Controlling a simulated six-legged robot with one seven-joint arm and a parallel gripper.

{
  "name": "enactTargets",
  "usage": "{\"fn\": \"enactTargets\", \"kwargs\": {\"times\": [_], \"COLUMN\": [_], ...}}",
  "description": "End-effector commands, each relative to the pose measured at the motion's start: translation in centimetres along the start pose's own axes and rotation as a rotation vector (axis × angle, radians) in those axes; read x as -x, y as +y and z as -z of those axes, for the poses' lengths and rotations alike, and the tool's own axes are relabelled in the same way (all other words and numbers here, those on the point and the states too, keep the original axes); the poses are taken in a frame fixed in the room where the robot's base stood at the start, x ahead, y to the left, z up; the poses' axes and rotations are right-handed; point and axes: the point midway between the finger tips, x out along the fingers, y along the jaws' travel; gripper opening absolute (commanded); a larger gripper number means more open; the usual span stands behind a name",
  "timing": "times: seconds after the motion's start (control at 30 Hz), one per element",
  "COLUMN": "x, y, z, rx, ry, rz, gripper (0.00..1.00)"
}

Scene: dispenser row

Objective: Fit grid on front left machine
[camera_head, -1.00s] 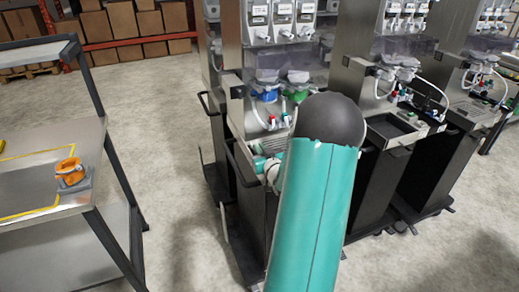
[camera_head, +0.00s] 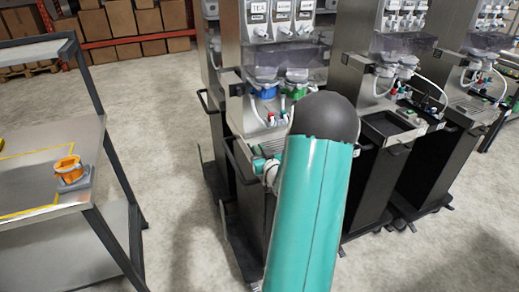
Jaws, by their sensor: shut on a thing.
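The front left machine (camera_head: 231,100) is a tall steel dispenser with labelled taps on top and blue and green parts below them. A ribbed grey surface, perhaps the grid (camera_head: 262,143), shows on its front ledge, partly hidden by my arm. I cannot tell whether it lies flat in the tray. My teal arm with its dark round joint stands in front of the machine. A small teal and white part of my arm shows at the ledge's left front. My gripper's fingers are hidden behind the arm, as is anything between them.
More dispensers (camera_head: 383,124) stand in a row to the right, with an open dark tray on the nearest. At left is a metal cart (camera_head: 120,160) with an orange ring-shaped thing (camera_head: 69,170) on its top. Bare floor lies between cart and machines.

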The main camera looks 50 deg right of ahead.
Motion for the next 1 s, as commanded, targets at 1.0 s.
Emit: {"fn": "enactTargets", "kwargs": {"times": [1.0], "x": [7.8], "y": [0.1], "z": [-0.2], "rx": [0.000], "ry": [-0.001], "rz": [-0.002], "gripper": [0.36]}}
